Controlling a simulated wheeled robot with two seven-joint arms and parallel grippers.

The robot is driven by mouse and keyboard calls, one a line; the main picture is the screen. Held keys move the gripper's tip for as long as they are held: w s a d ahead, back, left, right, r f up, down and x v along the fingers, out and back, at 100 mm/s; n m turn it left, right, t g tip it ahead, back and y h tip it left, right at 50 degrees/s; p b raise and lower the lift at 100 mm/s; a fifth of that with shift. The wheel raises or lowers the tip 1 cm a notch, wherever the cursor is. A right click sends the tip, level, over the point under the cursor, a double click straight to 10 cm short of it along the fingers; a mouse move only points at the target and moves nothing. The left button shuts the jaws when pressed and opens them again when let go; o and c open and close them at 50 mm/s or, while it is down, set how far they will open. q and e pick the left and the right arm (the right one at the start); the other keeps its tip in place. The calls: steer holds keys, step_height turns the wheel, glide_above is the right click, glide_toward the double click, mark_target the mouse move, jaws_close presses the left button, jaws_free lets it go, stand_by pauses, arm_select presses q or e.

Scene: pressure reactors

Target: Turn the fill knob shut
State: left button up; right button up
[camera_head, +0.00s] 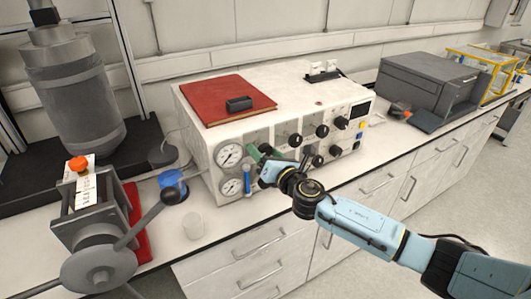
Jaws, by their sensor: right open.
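The white control box (211,127) stands on the bench with two round gauges (229,155) at the left of its front panel. Black knobs (322,131) sit in rows to the right of the gauges. I cannot read which one is the fill knob. My right gripper (261,164) is open in front of the panel, just right of the gauges. A dark green part (254,153) shows beside its fingers, and a small blue handle (247,184) lies just below. The gripper and wrist hide part of the panel; contact cannot be told. My left gripper is out of view.
A red book (220,98) with a black block lies on the box. A grey reactor (70,90) and a handwheel device (98,268) stand at left. A white cup (193,226) is near the bench edge. A grey case (425,80) stands at right.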

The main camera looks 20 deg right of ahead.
steer(key=c, duration=1)
steer(key=shift+o, duration=0.2)
steer(key=m, duration=0.4)
steer(key=shift+m, duration=0.3)
steer(key=m, duration=0.4)
steer(key=shift+r+m, duration=0.1)
steer(key=shift+m, duration=0.2)
steer(key=m+p, duration=0.1)
steer(key=m, duration=0.3)
steer(key=shift+r+m, duration=0.1)
steer(key=shift+m, duration=0.2)
steer(key=shift+m+p, duration=0.6)
steer(key=shift+m, duration=1.5)
